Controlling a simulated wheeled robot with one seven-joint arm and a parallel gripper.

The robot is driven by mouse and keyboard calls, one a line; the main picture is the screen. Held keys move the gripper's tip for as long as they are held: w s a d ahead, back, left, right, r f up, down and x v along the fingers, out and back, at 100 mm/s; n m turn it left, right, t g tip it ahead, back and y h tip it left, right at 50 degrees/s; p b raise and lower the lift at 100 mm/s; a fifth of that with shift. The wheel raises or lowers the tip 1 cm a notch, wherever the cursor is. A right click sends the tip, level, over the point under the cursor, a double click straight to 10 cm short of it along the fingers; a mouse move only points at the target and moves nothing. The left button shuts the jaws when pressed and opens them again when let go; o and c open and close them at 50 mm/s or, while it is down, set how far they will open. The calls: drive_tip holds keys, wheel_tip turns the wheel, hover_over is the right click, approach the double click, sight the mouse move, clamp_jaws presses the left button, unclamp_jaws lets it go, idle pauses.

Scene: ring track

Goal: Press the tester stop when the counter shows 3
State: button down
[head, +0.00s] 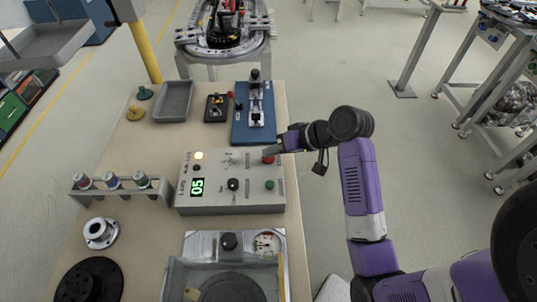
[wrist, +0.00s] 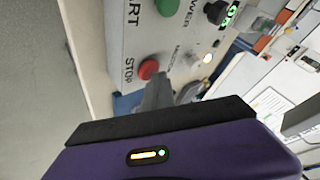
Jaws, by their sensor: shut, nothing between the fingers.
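The tester (head: 235,200) is a grey box on the bench, with a green-lit counter (head: 197,187) that appears to read 05. It carries a red stop button (head: 268,160), a green start button (head: 269,184) and a black knob (head: 233,184). A lamp (head: 199,155) on it glows pale yellow. My gripper (head: 274,149) is shut and empty beside the stop button at the box's far right corner. In the wrist view the fingertips (wrist: 168,92) are just below the red stop button (wrist: 148,69); I cannot tell whether they touch it.
A rack with several capped bottles (head: 112,183) stands left of the tester. A blue fixture (head: 254,125) and a grey tray (head: 174,100) lie beyond it. A gauge plate (head: 268,242) is in front. The floor right of the bench is clear near my arm.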

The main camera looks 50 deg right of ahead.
sight(272, 158)
drive_tip(key=shift+r+p, duration=1)
drive_tip(key=shift+p, duration=0.15)
wheel_tip(272, 158, up, 5)
drive_tip(key=p, duration=0.5)
idle(0.4)
